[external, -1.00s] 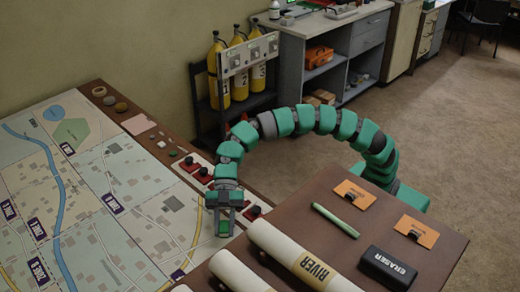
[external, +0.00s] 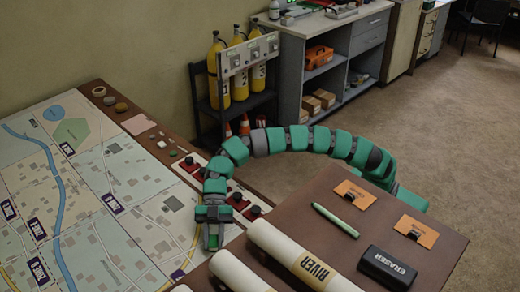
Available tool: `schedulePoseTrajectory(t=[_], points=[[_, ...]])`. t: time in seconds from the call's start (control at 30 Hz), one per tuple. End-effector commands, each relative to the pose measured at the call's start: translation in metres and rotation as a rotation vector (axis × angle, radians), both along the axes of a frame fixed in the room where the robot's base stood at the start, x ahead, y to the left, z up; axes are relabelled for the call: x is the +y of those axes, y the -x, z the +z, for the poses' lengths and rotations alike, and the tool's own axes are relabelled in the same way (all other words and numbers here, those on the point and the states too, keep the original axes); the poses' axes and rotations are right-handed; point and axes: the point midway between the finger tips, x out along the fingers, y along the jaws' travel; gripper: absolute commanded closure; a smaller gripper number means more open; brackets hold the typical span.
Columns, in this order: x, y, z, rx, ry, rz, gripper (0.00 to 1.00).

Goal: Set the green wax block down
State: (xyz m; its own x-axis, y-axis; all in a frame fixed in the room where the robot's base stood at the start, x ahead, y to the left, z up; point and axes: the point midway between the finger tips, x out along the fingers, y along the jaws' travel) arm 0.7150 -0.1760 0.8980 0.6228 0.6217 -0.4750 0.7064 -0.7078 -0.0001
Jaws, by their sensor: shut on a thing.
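My gripper (external: 213,240) is at the end of my green segmented arm, pointing down over the right part of the map (external: 120,235). It is shut on the green wax block (external: 213,238), of which only a small part shows between the fingers. I cannot tell whether the block touches the map or is just above it.
Red and black controls (external: 238,199) sit along the table edge just right of my gripper. Rolled charts (external: 300,258), a green marker (external: 335,220) and an eraser (external: 388,266) lie on the brown desk at front right. The map left of my gripper has bare room.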

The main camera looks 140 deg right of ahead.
Motion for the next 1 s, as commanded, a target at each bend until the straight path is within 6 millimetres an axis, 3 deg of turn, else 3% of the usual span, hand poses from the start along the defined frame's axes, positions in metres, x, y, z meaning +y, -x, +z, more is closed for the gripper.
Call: schedulePoseTrajectory(t=[0.93,0.97,1.0], points=[[0.001,0.001,-0.014,0.007,-0.001,0.003,0.96],[0.001,0.001,-0.015,0.008,-0.001,0.003,0.66],[0.001,0.001,-0.015,0.009,-0.002,0.003,0.55]])
